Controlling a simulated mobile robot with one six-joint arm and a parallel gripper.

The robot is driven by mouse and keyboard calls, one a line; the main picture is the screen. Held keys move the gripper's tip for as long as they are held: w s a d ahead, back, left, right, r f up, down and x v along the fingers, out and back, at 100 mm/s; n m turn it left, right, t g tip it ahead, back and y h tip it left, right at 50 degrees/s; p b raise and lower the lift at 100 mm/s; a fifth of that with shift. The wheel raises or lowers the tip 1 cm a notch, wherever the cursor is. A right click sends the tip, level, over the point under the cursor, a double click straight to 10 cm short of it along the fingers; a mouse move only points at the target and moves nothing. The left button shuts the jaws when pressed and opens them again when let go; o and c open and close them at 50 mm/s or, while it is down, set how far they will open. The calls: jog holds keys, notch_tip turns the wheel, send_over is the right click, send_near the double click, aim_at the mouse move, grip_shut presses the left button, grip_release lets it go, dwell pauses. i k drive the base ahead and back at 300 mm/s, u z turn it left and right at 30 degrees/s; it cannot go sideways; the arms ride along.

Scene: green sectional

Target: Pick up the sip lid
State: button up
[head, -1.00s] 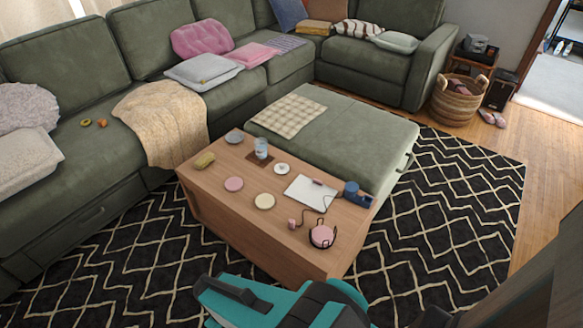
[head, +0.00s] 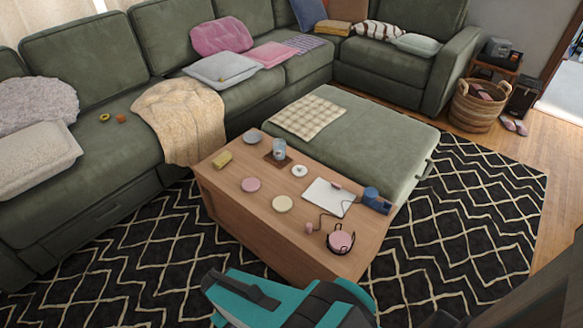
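A small white round lid with a dark spot near its middle, which looks like the sip lid (head: 299,171), lies flat on the wooden coffee table (head: 235,207). It is right of a grey-blue cup (head: 279,149) that stands on a brown square coaster. Nothing covers the lid. Teal and black parts of my arm show large at the bottom edge, in front of the table and well short of the lid. I cannot make out my gripper's fingertips in this view.
On the table are a pink disc (head: 251,185), a cream disc (head: 282,204), a yellow block (head: 222,161), a grey dish (head: 252,137), a white notepad (head: 328,197), a blue object (head: 373,197) and a black wire holder (head: 340,240). A green ottoman (head: 375,140) adjoins behind. Patterned rug (head: 450,220) surrounds it.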

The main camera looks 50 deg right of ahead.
aim_at(300, 170)
jog(key=i, duration=0.85)
jog(key=z, duration=0.05)
